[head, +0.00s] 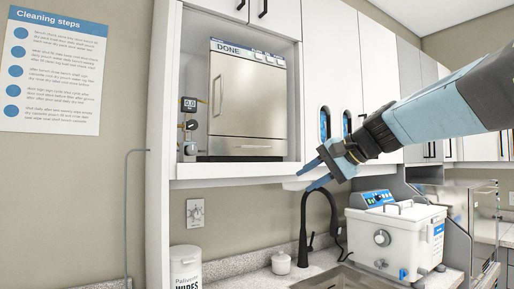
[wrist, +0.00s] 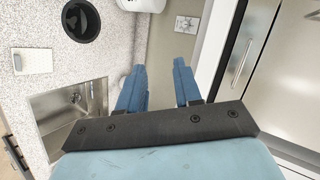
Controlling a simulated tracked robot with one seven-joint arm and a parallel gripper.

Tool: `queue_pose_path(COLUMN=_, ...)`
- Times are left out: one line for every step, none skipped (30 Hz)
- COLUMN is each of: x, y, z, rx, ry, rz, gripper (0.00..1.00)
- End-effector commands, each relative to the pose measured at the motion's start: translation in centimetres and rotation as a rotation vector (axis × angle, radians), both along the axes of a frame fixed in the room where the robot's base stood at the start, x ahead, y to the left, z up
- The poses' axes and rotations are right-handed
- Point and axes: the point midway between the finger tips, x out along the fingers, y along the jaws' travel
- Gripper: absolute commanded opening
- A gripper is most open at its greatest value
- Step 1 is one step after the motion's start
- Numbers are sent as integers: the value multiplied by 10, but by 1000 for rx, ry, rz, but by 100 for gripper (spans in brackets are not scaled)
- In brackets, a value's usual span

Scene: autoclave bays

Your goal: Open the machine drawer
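A steel-fronted machine (head: 247,98) with "DONE" on its top panel sits in an open cabinet bay. Its front is shut, with an upright bar handle (head: 217,96) near the left edge. In the wrist view the steel front (wrist: 283,80) is at the right, with the handle (wrist: 241,64) near its left edge. My gripper (head: 303,180) is to the right of the machine and lower, apart from it. Its two blue fingers are spread with nothing between them, as the wrist view also shows (wrist: 159,66).
A small gauge and valves (head: 189,125) stand left of the machine in the bay. Below are a black tap (head: 304,220), a sink (wrist: 72,112), a wipes tub (head: 186,268) and a white lidded unit (head: 396,238). White cabinet doors (head: 345,60) adjoin the bay's right side.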

Motion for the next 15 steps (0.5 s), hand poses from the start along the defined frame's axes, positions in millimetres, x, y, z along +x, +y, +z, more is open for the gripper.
queue_pose_path(x=20, y=4, z=19, rx=73, ry=0, rz=-6, gripper=34)
queue_pose_path(x=29, y=6, z=30, rx=117, ry=-2, rz=-10, gripper=34)
queue_pose_path(x=41, y=9, z=44, rx=174, ry=-5, rz=-12, gripper=34)
queue_pose_path(x=49, y=11, z=54, rx=212, ry=-6, rz=-14, gripper=34)
queue_pose_path(x=57, y=13, z=64, rx=248, ry=-8, rz=-14, gripper=34)
queue_pose_path(x=65, y=14, z=75, rx=291, ry=-9, rz=-14, gripper=34)
queue_pose_path(x=71, y=15, z=82, rx=319, ry=-10, rz=-15, gripper=34)
queue_pose_path(x=76, y=16, z=88, rx=343, ry=-13, rz=-14, gripper=34)
queue_pose_path(x=81, y=17, z=95, rx=370, ry=-14, rz=-14, gripper=34)
queue_pose_path(x=84, y=17, z=99, rx=387, ry=-16, rz=-13, gripper=34)
queue_pose_path(x=87, y=17, z=103, rx=400, ry=-16, rz=-13, gripper=34)
queue_pose_path(x=89, y=18, z=106, rx=413, ry=-17, rz=-12, gripper=34)
queue_pose_path(x=90, y=19, z=107, rx=420, ry=-18, rz=-12, gripper=34)
queue_pose_path(x=92, y=19, z=108, rx=424, ry=-17, rz=-12, gripper=34)
queue_pose_path(x=93, y=21, z=109, rx=426, ry=-17, rz=-11, gripper=34)
